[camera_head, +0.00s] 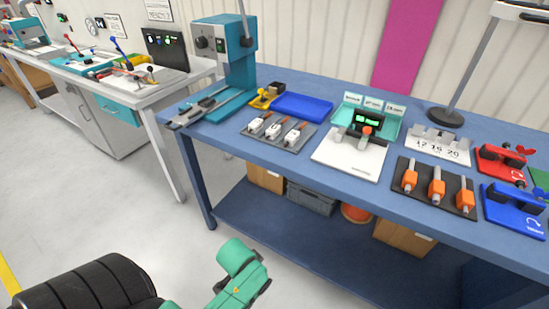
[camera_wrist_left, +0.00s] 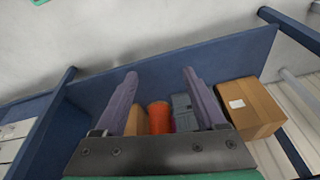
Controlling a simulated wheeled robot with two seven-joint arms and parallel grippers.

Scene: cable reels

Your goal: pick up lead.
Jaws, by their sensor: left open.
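No thing in view can be surely told as the lead. In the head view, a black mat (camera_head: 412,196) on the blue bench (camera_head: 232,143) holds three orange-bodied pieces (camera_head: 437,191) with grey tips. A grey mat (camera_head: 271,137) farther left holds three small white pieces (camera_head: 291,136) with orange ends. My left gripper (camera_wrist_left: 160,73) is open in the left wrist view, with nothing between its fingers. Beyond it lies the bench's lower shelf. My right gripper is not in view.
A white board (camera_head: 345,160) with a small display, a blue tray (camera_head: 302,105), a teal press (camera_head: 240,55), and red (camera_head: 503,164) and blue (camera_head: 515,212) fixtures crowd the bench. Cardboard boxes (camera_wrist_left: 252,108) and an orange tub (camera_wrist_left: 159,118) stand on the shelf. The floor before the bench is clear.

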